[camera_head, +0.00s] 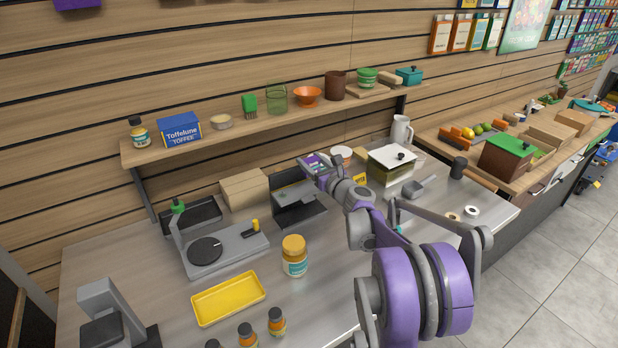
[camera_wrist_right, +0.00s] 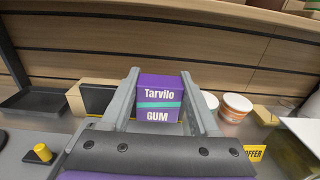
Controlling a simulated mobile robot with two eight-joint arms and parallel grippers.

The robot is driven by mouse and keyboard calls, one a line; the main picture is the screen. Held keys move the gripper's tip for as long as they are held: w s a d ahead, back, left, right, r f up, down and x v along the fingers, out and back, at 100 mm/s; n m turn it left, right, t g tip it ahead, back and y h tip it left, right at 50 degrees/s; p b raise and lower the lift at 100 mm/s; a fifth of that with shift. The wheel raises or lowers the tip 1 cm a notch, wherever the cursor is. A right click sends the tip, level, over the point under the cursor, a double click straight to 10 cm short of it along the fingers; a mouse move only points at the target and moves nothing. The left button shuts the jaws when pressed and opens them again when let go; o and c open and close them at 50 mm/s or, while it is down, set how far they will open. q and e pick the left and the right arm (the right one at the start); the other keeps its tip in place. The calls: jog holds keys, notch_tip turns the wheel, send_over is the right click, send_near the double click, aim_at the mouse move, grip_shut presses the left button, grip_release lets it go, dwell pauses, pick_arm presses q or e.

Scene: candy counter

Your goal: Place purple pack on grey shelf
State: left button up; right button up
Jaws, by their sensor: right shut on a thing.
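The purple pack, labelled "Tarvilo GUM", shows in the wrist view (camera_wrist_right: 160,98) between the fingers of my right gripper (camera_wrist_right: 163,90). In the head view the pack (camera_head: 312,160) is a small purple patch at the tip of my right gripper (camera_head: 320,165), partly hidden by it. The gripper is shut on the pack and is above the back of the counter. A dark grey L-shaped stand (camera_head: 290,212), perhaps the grey shelf, is just below and left of the gripper. My left gripper is not in view.
A wooden wall shelf (camera_head: 235,137) with jars, cups and a toffee box (camera_head: 180,130) runs behind. A cardboard box (camera_head: 244,188), a scale (camera_head: 225,248), a yellow-lidded jar (camera_head: 294,256) and a yellow tray (camera_head: 228,299) stand on the counter. A white-topped box (camera_head: 392,163) stands right of the gripper.

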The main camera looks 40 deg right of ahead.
jog(key=shift+f, duration=2.35)
jog(key=shift+a, duration=0.1)
jog(key=shift+f, duration=0.15)
jog(key=o, duration=1.4)
jog(key=shift+c, duration=0.2)
jog(key=shift+r, duration=0.25)
